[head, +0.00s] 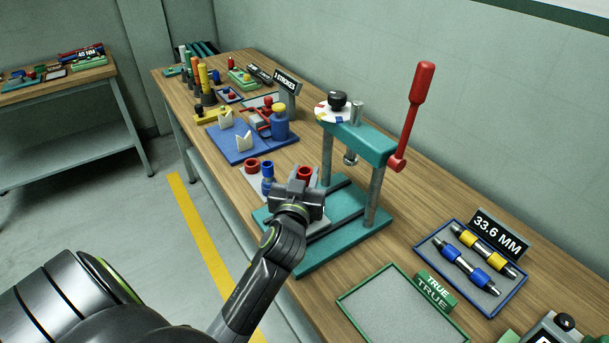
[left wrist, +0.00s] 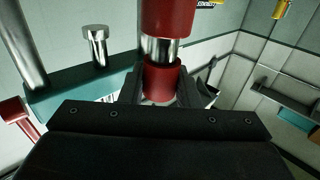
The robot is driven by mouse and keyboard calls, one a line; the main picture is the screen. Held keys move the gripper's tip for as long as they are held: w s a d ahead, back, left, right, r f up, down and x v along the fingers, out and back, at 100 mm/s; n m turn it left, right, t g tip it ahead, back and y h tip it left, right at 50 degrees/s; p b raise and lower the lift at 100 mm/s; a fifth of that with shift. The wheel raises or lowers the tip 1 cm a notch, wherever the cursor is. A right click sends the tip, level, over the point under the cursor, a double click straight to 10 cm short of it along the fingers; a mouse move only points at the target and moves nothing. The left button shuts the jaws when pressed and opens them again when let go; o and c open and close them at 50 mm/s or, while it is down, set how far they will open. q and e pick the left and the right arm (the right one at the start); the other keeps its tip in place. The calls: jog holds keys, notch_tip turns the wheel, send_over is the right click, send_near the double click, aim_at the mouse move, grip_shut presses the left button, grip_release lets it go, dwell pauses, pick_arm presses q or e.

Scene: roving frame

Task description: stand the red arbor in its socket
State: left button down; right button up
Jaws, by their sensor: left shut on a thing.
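My left gripper (head: 298,192) is in front of the teal press, over its base. It is shut on the red arbor (head: 304,173), whose red top shows above the jaws. In the left wrist view the red arbor (left wrist: 168,14) has red ends and a bright steel middle, and its lower red part is between the fingers (left wrist: 160,88). A red ring-shaped socket (head: 252,164) sits on a grey plate (head: 256,185) left of my gripper, apart from the arbor. My gripper hides the right part of the plate. My right gripper is not in view.
The teal press (head: 357,140) with its red lever (head: 416,110) stands just right of my gripper. A blue board (head: 237,149) with pale V-blocks lies beyond the plate. A green-rimmed tray (head: 400,305) and a blue tray (head: 484,292) with arbors are nearer.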

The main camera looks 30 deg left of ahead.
pick_arm(q)
jog(key=shift+f+b, duration=1.15)
jog(key=shift+f, duration=0.1)
jog(key=shift+f, duration=0.1)
jog(key=shift+f, duration=0.1)
jog(key=shift+f+b, duration=0.7)
jog(key=shift+b, duration=0.15)
jog(key=shift+c, duration=1.8)
grip_release()
